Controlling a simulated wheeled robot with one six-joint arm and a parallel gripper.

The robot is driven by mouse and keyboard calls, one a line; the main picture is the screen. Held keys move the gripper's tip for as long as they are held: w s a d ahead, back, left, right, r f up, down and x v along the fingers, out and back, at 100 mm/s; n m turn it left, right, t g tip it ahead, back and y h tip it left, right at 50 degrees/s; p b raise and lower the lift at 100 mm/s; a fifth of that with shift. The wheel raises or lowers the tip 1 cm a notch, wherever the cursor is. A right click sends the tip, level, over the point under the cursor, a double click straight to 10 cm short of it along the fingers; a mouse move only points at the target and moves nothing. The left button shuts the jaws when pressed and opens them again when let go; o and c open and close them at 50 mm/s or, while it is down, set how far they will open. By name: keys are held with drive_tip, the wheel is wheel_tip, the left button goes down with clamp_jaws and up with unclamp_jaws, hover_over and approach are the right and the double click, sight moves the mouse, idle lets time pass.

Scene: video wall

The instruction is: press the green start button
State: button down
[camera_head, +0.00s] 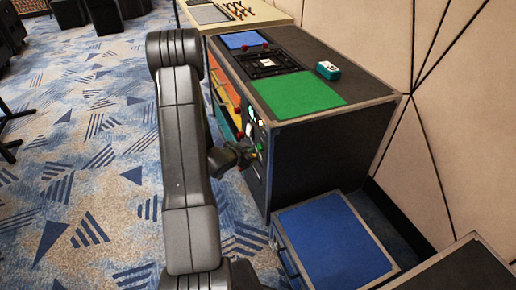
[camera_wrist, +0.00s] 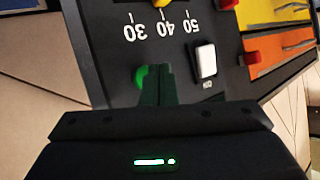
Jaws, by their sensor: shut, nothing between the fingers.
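The green button (camera_wrist: 141,77) is round and sits on a dark control panel (camera_wrist: 185,72) in the wrist view. My gripper (camera_wrist: 158,70) is shut and empty. Its dark fingertips point at the panel and cover the button's right part. I cannot tell whether they touch it.
In the wrist view a white rocker switch (camera_wrist: 205,60) is right of the fingers. A yellow knob (camera_wrist: 160,3) and a red knob (camera_wrist: 228,4) are farther up. Patterned carpet (camera_head: 75,150) is open at left.

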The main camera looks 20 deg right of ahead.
drive_tip(key=a, duration=0.5)
drive_tip(key=shift+w, duration=0.15)
idle(0.8)
drive_tip(key=a+p, duration=0.1)
drive_tip(key=a, duration=0.3)
drive_tip(key=shift+w+p, duration=0.1)
drive_tip(key=shift+p, duration=0.25)
drive_tip(key=shift+d, duration=0.15)
idle(0.3)
